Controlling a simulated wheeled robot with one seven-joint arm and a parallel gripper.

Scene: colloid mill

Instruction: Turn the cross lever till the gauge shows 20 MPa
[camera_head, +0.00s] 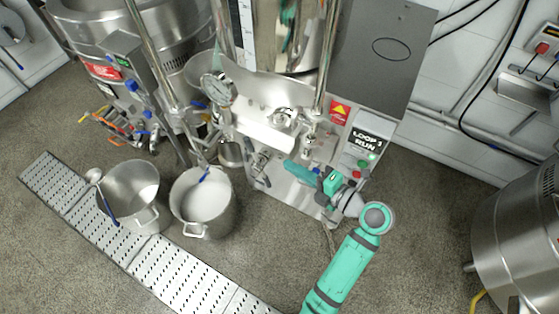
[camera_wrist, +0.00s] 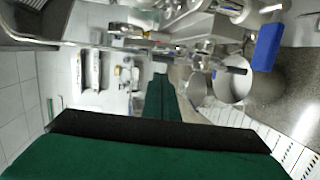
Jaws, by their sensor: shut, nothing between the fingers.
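The pressure gauge (camera_head: 218,88), a round white dial, stands on the steel machine left of its centre. Its needle is too small to read. Metal fittings (camera_head: 260,163) show on the machine's front, left of my gripper. I cannot tell for sure which fitting is the cross lever. My gripper (camera_head: 292,167) is in front of the machine's lower panel, its green fingers pointing left toward these fittings. In the wrist view the fingers (camera_wrist: 160,72) lie together and hold nothing. I cannot tell whether they touch the machine.
Two steel pots, one empty-looking (camera_head: 130,190) and one with white contents (camera_head: 203,200), stand on the floor at left by a perforated metal strip (camera_head: 170,270). A control panel (camera_head: 362,150) with red and green buttons is right of my gripper. A steel vessel (camera_head: 520,220) stands far right.

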